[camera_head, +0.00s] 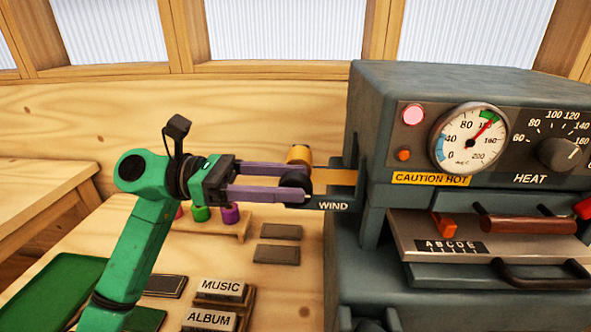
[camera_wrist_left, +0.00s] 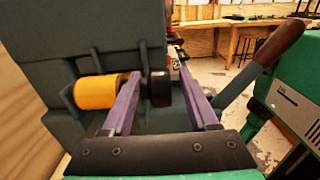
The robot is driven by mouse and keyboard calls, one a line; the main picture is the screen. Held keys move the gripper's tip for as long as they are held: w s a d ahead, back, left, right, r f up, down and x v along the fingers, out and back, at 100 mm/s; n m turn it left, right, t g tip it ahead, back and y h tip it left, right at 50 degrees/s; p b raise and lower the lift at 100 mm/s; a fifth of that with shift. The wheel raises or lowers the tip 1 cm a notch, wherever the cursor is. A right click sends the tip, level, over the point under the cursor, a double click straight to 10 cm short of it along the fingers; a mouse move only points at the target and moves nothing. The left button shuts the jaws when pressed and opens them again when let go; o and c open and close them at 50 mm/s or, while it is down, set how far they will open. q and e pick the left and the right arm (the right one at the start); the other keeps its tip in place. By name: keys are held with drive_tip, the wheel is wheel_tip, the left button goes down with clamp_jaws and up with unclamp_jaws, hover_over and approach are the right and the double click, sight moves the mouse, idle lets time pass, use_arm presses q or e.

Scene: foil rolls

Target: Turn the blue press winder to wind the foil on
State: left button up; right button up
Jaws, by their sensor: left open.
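The blue-grey press (camera_head: 440,85) fills the right of the head view. Its winder, a black round knob (camera_head: 299,180), sits above the WIND label (camera_head: 333,205) on the press's left side. A gold foil roll (camera_head: 298,154) is just behind the knob, and an orange-gold strip (camera_head: 338,177) runs from there into the press. My left gripper (camera_head: 309,184) is open, its purple fingers on either side of the knob. My right gripper is not in view.
The press front has a dial (camera_head: 469,138), a CAUTION HOT label and a brown handle (camera_head: 528,224). Coloured rolls (camera_head: 201,214) stand on a wooden rack below my left gripper. MUSIC and ALBUM blocks (camera_head: 220,289) and a green mat (camera_head: 50,287) lie on the bench.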

use_arm(q)
drive_tip(key=shift+d, duration=0.8)
drive_tip(key=shift+a, duration=0.1)
clamp_jaws()
drive_tip(key=y+p, duration=0.2)
drive_tip(key=y, duration=0.1)
drive_tip(key=shift+d+r+p, duration=0.2)
drive_tip(key=shift+p, duration=0.2)
drive_tip(key=shift+y+p, duration=0.75)
drive_tip(key=shift+y, duration=0.25)
drive_tip(key=shift+d+f+y+p, duration=0.1)
drive_tip(key=shift+f+y+p, duration=0.1)
drive_tip(key=shift+y+p, duration=0.15)
